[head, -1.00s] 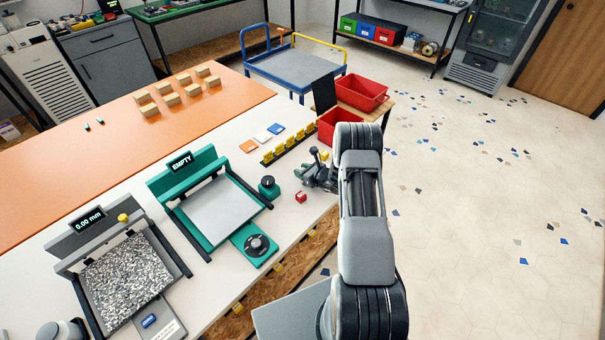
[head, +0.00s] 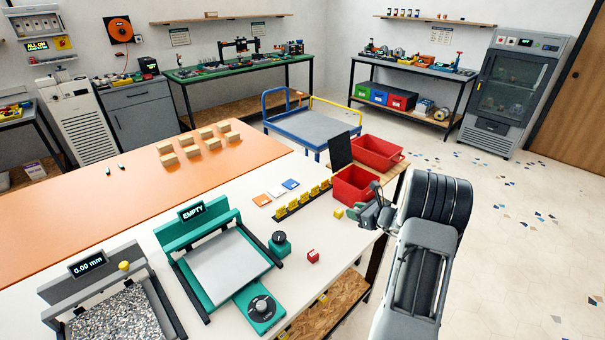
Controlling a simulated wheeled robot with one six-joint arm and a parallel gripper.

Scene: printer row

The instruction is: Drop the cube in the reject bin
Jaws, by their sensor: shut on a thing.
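My gripper (head: 353,213) is at the right edge of the white worktop, its jaws pointing left. It is shut on a small yellow cube (head: 338,213), which shows at the jaw tips. I cannot tell how high above the worktop the cube is. Two red bins stand just behind the gripper: a near one (head: 346,195) and a far one (head: 376,160). No readable label shows which is the reject bin. My gripper partly covers the near bin's right side.
A small red block (head: 313,257) lies on the white worktop (head: 335,235). A row of yellow pieces (head: 302,200) stands left of the near bin. A dark upright panel (head: 340,151) stands beside the bins. A green printer (head: 225,262) is to the left. Floor is open at right.

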